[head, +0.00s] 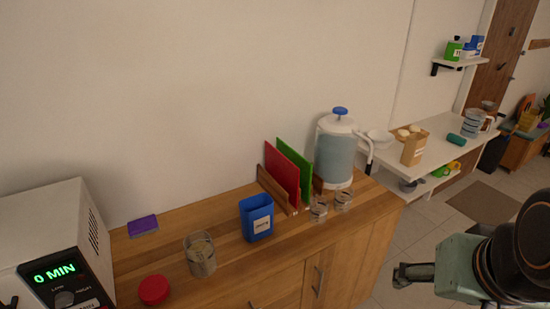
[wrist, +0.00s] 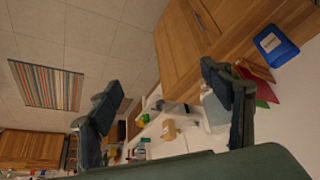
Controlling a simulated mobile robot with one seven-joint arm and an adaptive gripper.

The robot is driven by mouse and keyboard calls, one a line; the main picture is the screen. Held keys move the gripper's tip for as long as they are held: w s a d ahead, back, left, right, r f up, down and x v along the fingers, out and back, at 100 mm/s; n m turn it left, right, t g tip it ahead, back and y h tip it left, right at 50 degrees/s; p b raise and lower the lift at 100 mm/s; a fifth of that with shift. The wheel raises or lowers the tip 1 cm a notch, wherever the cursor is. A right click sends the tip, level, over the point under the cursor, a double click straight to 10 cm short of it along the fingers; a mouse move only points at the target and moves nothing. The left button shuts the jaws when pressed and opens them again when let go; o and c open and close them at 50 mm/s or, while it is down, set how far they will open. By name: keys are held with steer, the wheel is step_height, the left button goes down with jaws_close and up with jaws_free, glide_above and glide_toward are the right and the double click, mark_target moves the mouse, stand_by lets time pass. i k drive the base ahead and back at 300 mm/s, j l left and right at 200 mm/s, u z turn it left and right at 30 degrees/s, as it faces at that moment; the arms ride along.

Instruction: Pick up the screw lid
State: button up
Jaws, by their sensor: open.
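A round red lid (head: 154,290), which looks like the screw lid, lies flat on the wooden counter at the lower left of the head view. A clear glass jar (head: 200,256) with pale contents stands to its right, apart from it. My gripper (head: 402,275) is at the lower right of the head view, far from the lid and out past the counter's right end. In the wrist view my gripper (wrist: 165,85) is open, its two dark fingers spread with nothing held between them. The lid does not show in the wrist view.
A microwave (head: 60,245) stands left of the lid, with a purple sponge (head: 143,225) behind. A blue container (head: 256,217), red and green boards (head: 283,172), small glass jars (head: 319,209) and a large dispenser (head: 336,155) stand farther right. Counter right of the red lid is partly bare.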

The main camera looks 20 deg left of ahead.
mark_target(154, 290)
steer(key=u, duration=2.1)
steer(key=z, duration=0.4)
steer(key=i+j, duration=0.1)
steer(key=i, duration=0.35)
steer(key=i+j+u, duration=0.15)
steer(key=i, duration=0.15)
steer(key=l+z, duration=0.15)
steer(key=i+j, duration=0.05)
